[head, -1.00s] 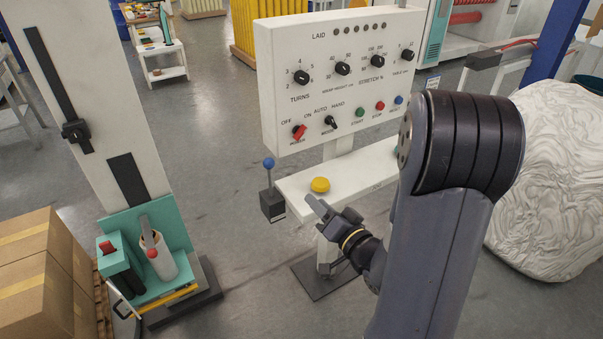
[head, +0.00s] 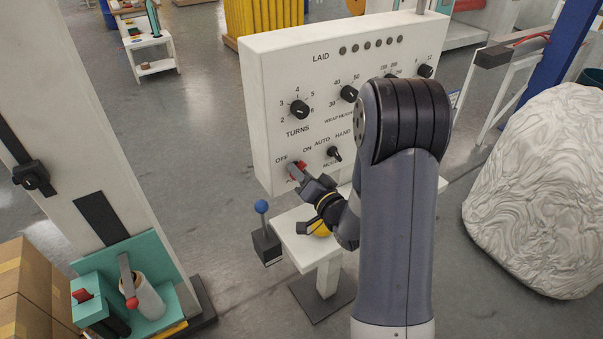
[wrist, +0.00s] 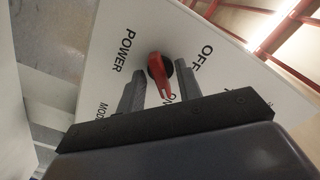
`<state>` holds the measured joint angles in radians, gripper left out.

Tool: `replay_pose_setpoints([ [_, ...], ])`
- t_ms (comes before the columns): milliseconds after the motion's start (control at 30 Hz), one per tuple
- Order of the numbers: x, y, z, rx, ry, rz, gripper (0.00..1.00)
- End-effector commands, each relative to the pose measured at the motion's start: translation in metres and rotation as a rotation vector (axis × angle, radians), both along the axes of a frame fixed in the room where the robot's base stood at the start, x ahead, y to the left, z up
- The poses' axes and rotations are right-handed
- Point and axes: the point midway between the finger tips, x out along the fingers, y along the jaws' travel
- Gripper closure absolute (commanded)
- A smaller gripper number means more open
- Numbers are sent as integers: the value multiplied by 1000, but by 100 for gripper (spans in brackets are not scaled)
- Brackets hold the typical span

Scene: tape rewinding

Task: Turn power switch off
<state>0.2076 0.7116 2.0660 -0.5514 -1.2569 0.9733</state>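The power switch is a red knob at the lower left of the white control panel (head: 320,75). In the head view the red knob (head: 301,164) is partly hidden behind my gripper (head: 296,172). In the wrist view the red knob (wrist: 157,68) has its pointer toward the ON label, with the OFF label up to the right. My gripper (wrist: 159,68) is open, with one finger on each side of the knob. Gaps show between the fingers and the knob, so it is not clamped.
The black mode knob (head: 334,153) sits right of the power switch, with the turns knob (head: 299,109) above.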

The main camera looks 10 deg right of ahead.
Motion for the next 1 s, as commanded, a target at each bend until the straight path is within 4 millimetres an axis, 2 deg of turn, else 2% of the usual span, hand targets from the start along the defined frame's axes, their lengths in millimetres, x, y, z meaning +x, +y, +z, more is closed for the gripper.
replay_pose_setpoints([
  [33, 0, 0, 0, 0, 0, 0, 70],
  [333, 0, 0, 0, 0, 0, 0, 94],
  [667, 0, 0, -3, -53, -19, 0, 94],
  [1000, -1, -1, -7, -286, -97, -1, 94],
])
